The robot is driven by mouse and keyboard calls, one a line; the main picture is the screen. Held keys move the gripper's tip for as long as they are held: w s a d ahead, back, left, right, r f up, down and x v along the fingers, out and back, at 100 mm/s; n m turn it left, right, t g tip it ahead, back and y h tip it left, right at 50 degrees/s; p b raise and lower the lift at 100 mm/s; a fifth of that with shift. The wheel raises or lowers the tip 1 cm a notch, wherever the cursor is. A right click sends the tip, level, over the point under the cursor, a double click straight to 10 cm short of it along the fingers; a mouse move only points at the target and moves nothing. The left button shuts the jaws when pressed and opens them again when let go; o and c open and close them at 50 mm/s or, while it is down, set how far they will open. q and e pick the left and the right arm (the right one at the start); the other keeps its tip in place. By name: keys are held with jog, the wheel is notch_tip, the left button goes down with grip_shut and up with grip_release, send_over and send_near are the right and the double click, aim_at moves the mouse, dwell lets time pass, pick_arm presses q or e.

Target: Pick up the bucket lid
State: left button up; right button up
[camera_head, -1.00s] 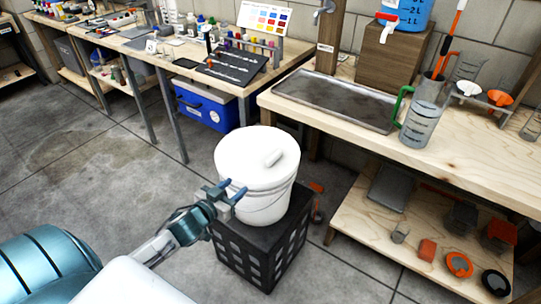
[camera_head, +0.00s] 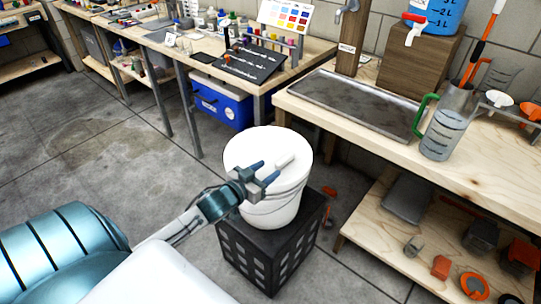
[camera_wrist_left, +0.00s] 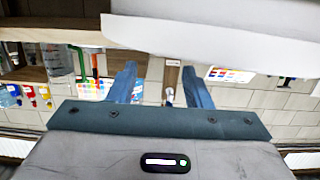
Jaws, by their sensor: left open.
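The white bucket (camera_head: 277,212) stands upright with its white round lid (camera_head: 262,142) on top. A small raised white handle (camera_head: 286,160) sits on the lid, right of its middle. My left gripper (camera_head: 268,171) is open and empty; in the head view its blue fingertips overlap the near part of the lid and point toward the handle. I cannot tell whether they touch the lid. In the left wrist view a large white surface (camera_wrist_left: 220,38), probably the lid, fills the top, beyond the open fingers (camera_wrist_left: 163,78). My right gripper is not in view.
The bucket stands on a black crate (camera_head: 262,262). A wooden bench (camera_head: 490,175) with a metal tray (camera_head: 350,103) and a measuring jug (camera_head: 445,135) is to the right. A blue cooler (camera_head: 222,102) sits under the back table. The floor at left is clear.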

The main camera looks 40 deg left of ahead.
aim_at(278, 164)
pick_arm(q)
jog(key=shift+w+d+f, duration=0.1)
jog(key=shift+w+f, duration=0.05)
jog(key=shift+w, duration=0.65)
jog(key=shift+w+f, duration=0.15)
jog(key=shift+w, duration=0.6)
jog(key=w, duration=0.2)
jog(key=w+f+b, duration=0.1)
jog(key=w, duration=0.1)
jog(key=shift+d, duration=0.2)
jog(key=shift+w, duration=0.35)
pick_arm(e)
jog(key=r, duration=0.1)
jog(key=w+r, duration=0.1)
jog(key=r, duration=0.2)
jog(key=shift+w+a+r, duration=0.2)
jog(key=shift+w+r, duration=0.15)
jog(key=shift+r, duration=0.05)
pick_arm(q)
grip_shut()
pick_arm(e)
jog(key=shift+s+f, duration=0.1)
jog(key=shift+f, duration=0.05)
